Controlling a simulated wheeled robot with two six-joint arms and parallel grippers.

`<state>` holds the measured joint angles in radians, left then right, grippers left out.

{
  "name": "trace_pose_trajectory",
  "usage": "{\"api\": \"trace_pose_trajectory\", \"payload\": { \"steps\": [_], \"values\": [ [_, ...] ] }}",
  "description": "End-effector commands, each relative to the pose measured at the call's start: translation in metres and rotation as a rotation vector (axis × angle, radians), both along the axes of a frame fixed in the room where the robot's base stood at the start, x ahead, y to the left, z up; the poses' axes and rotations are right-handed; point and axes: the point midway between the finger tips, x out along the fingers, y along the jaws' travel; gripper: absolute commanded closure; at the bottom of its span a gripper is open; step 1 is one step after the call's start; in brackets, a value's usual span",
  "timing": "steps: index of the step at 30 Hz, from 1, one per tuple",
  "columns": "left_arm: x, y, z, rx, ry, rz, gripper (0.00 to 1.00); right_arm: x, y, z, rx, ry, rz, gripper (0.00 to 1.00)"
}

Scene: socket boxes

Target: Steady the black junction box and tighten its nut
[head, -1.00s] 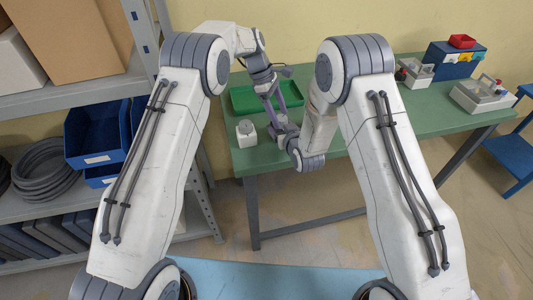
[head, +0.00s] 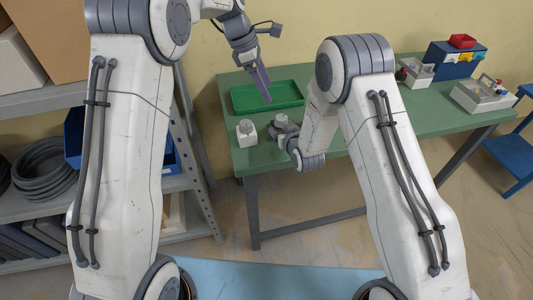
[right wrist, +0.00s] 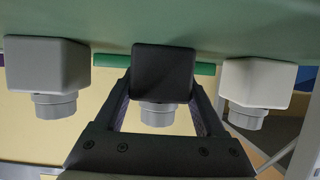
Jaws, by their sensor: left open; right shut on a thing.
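The black junction box (right wrist: 163,70) is in the middle of the right wrist view, which shows the table upside down. A round grey nut (right wrist: 157,114) sits on it; whether it is tight cannot be told. My right gripper (right wrist: 164,98) is shut on the black box, a finger on each side. In the head view the nut (head: 281,120) shows, while my right gripper (head: 284,133) and wrist hide most of the box. My left gripper (head: 267,98) is open and empty, raised in front of the green tray, apart from the nut.
A white box (head: 246,137) with a grey nut stands left of the black box. A grey box (right wrist: 47,68) stands on its other side, hidden in the head view. The green tray (head: 240,112) lies behind. Boxes and a blue bin unit (head: 440,66) stand at the table's right.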

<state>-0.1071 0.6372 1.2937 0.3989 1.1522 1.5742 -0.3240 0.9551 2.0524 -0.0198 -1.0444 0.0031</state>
Motion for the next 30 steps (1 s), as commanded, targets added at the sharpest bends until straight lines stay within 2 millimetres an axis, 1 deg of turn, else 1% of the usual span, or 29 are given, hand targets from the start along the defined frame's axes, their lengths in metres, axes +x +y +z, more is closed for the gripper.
{"api": "trace_pose_trajectory", "payload": {
  "steps": [1,3,13,21,30],
  "values": [
    [-0.011,-0.006,0.004,0.013,-0.016,-0.058,0.21,0.0,0.0,0.0,0.0,0.0,0.0,0.95],
    [-0.024,-0.011,0.006,0.032,-0.037,-0.138,0.21,0.0,0.0,0.0,0.0,0.0,0.0,0.95],
    [-0.087,-0.027,0.015,0.108,-0.128,-0.509,0.21,0.0,0.0,0.0,0.0,0.0,0.0,0.95],
    [-0.141,-0.032,0.017,0.16,-0.195,-0.815,0.21,0.0,0.0,0.0,0.0,0.0,0.0,0.95],
    [-0.201,-0.029,0.015,0.204,-0.26,-1.157,0.21,0.0,0.0,0.0,0.0,0.0,0.0,0.95]
  ]
}}
